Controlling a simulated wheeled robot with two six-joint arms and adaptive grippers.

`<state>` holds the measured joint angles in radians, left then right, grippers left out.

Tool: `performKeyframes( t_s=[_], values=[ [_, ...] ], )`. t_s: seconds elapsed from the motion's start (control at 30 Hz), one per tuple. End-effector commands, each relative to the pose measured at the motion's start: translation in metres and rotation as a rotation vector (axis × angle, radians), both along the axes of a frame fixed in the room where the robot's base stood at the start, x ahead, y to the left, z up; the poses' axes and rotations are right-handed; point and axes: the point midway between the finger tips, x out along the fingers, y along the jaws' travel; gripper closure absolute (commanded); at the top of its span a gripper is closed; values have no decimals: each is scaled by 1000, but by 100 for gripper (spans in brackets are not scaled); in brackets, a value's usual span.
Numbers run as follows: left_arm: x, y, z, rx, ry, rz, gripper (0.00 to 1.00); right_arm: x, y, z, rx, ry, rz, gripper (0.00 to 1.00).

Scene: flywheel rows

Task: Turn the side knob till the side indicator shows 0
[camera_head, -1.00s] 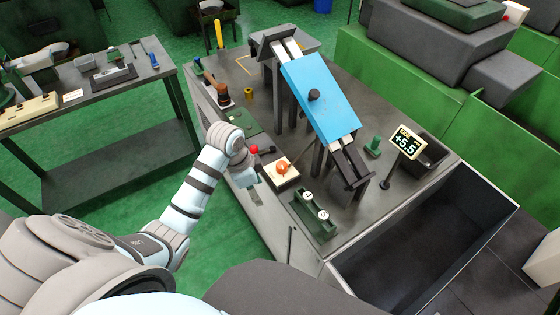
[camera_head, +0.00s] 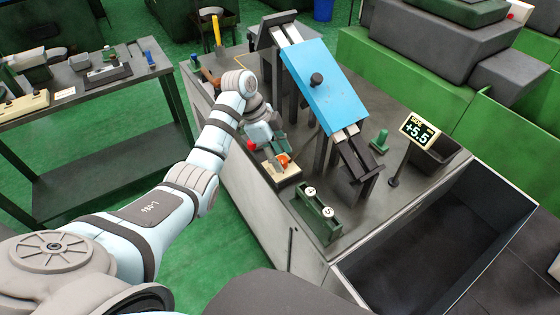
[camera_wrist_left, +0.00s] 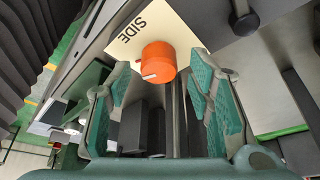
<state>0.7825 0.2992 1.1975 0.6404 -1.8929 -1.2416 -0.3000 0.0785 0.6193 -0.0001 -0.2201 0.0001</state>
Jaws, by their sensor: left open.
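The side knob (camera_head: 283,160) is orange and sits on a cream plate (camera_head: 283,179) at the table's near edge. In the left wrist view, the orange knob (camera_wrist_left: 158,60) has a white mark, and the plate beside it reads SIDE (camera_wrist_left: 132,35). My left gripper (camera_head: 276,147) is open, with its green fingers close above the knob. In the wrist view, the knob appears between the open fingers, with gaps on both sides; I cannot tell how deep it is between them. The side indicator (camera_head: 417,130) is a small display on a stand reading +5.5. My right gripper is out of view.
A blue inclined chute (camera_head: 325,85) on dark legs stands behind the knob. A red ball-ended lever (camera_head: 251,145) is close beside the gripper. A green block with two white-topped knobs (camera_head: 318,212) lies in front. An open dark bin (camera_head: 450,235) is at the right.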

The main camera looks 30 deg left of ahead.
Motion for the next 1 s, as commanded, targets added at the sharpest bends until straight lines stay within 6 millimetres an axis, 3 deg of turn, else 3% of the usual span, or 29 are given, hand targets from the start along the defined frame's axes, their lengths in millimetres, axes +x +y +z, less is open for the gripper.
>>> performKeyframes(
  t_s=[0.3,0.6,0.83,1.0],
  values=[
    [1,-2,-6,1,0,1,53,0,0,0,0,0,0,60],
    [1,-2,-6,1,-1,0,99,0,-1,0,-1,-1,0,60],
    [0,-2,-4,1,-1,16,99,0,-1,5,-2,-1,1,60],
    [0,-2,-1,2,2,68,99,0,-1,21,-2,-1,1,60]
  ],
)
